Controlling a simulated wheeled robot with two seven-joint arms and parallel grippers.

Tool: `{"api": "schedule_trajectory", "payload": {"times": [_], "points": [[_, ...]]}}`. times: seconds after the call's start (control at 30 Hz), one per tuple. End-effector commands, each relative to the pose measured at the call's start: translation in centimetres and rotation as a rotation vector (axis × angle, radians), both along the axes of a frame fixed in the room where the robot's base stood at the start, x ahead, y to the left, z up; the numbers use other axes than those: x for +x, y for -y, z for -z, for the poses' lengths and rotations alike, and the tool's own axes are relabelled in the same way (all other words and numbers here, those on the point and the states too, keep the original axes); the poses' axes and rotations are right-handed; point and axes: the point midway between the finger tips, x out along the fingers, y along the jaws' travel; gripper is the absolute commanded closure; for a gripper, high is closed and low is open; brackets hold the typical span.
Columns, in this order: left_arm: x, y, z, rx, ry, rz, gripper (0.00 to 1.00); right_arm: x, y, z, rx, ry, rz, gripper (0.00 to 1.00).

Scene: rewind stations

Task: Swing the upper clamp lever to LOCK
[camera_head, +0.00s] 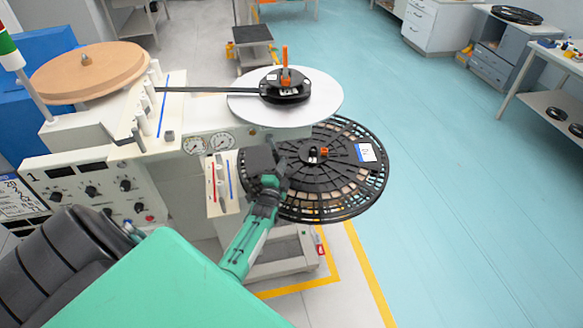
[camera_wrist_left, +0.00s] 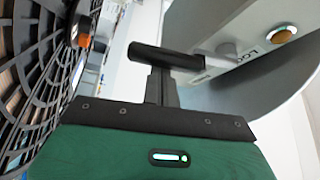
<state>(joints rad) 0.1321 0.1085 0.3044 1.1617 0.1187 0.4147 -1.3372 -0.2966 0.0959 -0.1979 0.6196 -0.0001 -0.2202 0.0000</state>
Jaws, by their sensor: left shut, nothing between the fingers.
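In the left wrist view a dark cylindrical grip (camera_wrist_left: 165,57) on a pale stem lies across the tip of my left gripper (camera_wrist_left: 160,82). It looks like the clamp lever's handle; I cannot tell if they touch. Beside it is a grey plate (camera_wrist_left: 258,72) with partly visible lettering starting "LO" and an amber round button (camera_wrist_left: 282,35). In the head view my left gripper (camera_head: 283,162) is shut and empty, in front of the left part of the lower black reel (camera_head: 345,190). The lever and its label cannot be made out there. My right gripper is out of view.
A pale disc (camera_head: 322,108) with a black hub and upright orange peg (camera_head: 285,58) overhangs close above. The machine's gauges (camera_head: 194,145) and front panel (camera_head: 95,190) stand left of my gripper. The teal floor (camera_head: 470,190) to the right is clear.

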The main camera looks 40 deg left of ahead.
Motion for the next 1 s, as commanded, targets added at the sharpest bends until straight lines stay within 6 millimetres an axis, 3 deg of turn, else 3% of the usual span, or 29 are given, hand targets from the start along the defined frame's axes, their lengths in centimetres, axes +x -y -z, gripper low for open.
{"api": "schedule_trajectory", "payload": {"times": [0.37, 1.0], "points": [[-1.1, -1.3, 0.3, -0.001, 0.002, -0.001, 1.0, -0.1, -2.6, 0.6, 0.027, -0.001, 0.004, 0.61], [-1.3, -1.5, 0.3, -0.001, 0.003, -0.003, 1.0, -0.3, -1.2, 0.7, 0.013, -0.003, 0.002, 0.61]]}}
